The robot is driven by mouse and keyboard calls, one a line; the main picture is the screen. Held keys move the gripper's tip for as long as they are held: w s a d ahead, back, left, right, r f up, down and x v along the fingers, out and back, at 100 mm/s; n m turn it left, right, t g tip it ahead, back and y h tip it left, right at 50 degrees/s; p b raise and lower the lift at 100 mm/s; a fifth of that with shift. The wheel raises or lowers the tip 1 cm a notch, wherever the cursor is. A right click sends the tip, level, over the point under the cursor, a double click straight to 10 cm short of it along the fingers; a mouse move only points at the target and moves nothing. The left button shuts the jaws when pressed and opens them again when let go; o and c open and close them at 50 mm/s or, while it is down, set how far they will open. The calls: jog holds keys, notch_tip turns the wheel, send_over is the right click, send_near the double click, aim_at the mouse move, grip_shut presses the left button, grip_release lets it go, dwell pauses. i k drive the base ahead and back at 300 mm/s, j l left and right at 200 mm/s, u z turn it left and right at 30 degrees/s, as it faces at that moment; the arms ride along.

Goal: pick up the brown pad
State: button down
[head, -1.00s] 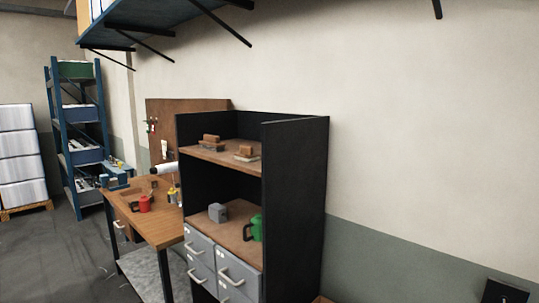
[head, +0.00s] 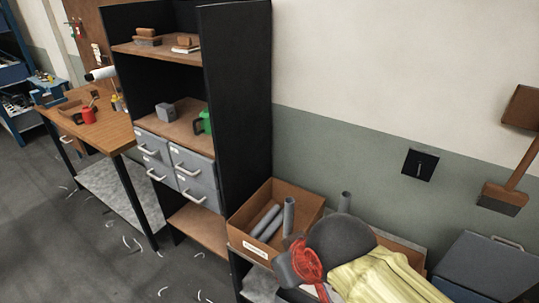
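I cannot tell for sure which thing is the brown pad. Two small brown-topped blocks sit on the upper shelf of the black cabinet: a left block (head: 146,37) on a dark base and a right block (head: 186,42) on a pale base. A flat brown piece (head: 70,108) also lies on the wooden workbench. All are small in the head view. My gripper is not in view.
The black cabinet (head: 237,100) has grey drawers (head: 180,166). A cardboard box (head: 300,197) with grey tubes stands to its right, near a dark dome, a red part and yellow cloth (head: 385,280). The workbench (head: 112,133) is at left. Open floor (head: 60,235) lies in front.

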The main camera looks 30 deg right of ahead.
aim_at(184, 45)
jog(key=i+j+z, duration=0.15)
jog(key=z, duration=0.3)
jog(key=i+j+z, duration=0.15)
jog(key=z, duration=0.25)
jog(key=i+j+z, duration=0.1)
jog(key=j, duration=0.25)
jog(key=i+j+z, duration=0.1)
jog(key=i+j, duration=0.15)
jog(key=i+j+z, duration=0.1)
jog(key=j, duration=0.35)
jog(key=i+j+z, duration=0.1)
jog(key=j, duration=0.3)
jog(key=i+j, duration=0.2)
jog(key=j, duration=0.2)
jog(key=i+j+z, duration=0.15)
jog(key=j, duration=0.25)
